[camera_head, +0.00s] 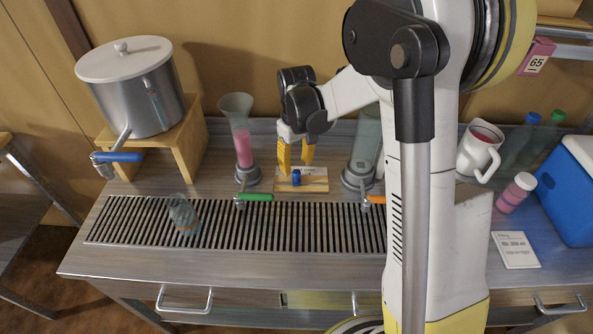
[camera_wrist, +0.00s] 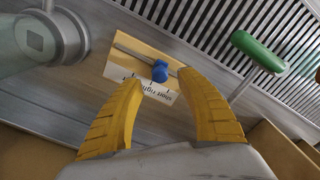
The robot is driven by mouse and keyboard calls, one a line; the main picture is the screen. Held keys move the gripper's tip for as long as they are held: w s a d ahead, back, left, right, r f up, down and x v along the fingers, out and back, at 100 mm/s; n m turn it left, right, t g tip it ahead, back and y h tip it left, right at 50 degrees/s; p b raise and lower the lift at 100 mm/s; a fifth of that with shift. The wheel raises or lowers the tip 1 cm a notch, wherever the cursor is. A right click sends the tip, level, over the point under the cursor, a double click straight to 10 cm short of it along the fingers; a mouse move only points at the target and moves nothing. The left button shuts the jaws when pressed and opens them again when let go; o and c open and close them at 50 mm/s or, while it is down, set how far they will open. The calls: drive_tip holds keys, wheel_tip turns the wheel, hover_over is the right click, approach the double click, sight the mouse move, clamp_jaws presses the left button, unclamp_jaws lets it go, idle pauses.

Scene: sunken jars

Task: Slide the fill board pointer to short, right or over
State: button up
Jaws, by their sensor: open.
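The fill board (camera_head: 313,184) is a small wooden board on the bench, between two cylinders on grey bases. Its blue pointer (camera_head: 296,178) sits on a metal rail, and in the wrist view the pointer (camera_wrist: 160,71) is near the middle of the slot. A white label (camera_wrist: 150,88) beside the rail reads short, right and a third word I cannot make out. My gripper (camera_head: 295,158) has yellow fingers and is open just above the board. In the wrist view the open fingers (camera_wrist: 160,115) are spread on either side of the pointer, apart from it, with nothing between them.
A pink-filled cylinder (camera_head: 243,148) stands left of the board, with a green-handled lever (camera_head: 255,197). Another cylinder (camera_head: 366,140) is to the right, with an orange-handled lever (camera_head: 375,199). A slatted drain grate (camera_head: 290,225) lies in front, holding a glass jar (camera_head: 182,213).

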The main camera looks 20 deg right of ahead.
sight(297, 172)
wheel_tip(297, 172, up, 9)
drive_tip(key=shift+f, duration=0.15)
drive_tip(key=shift+s, duration=0.1)
idle(0.3)
drive_tip(key=s+a+r+m+t, duration=0.1)
drive_tip(key=s+r+t, duration=0.2)
drive_tip(key=s, duration=0.7)
drive_tip(key=s+a+r+m+t, duration=0.2)
drive_tip(key=s+r+t, duration=0.1)
drive_tip(key=s, duration=0.6)
drive_tip(key=shift+s+a+t, duration=0.2)
drive_tip(key=shift+s+t, duration=0.2)
drive_tip(key=shift+t, duration=0.2)
drive_tip(key=shift+r, duration=0.15)
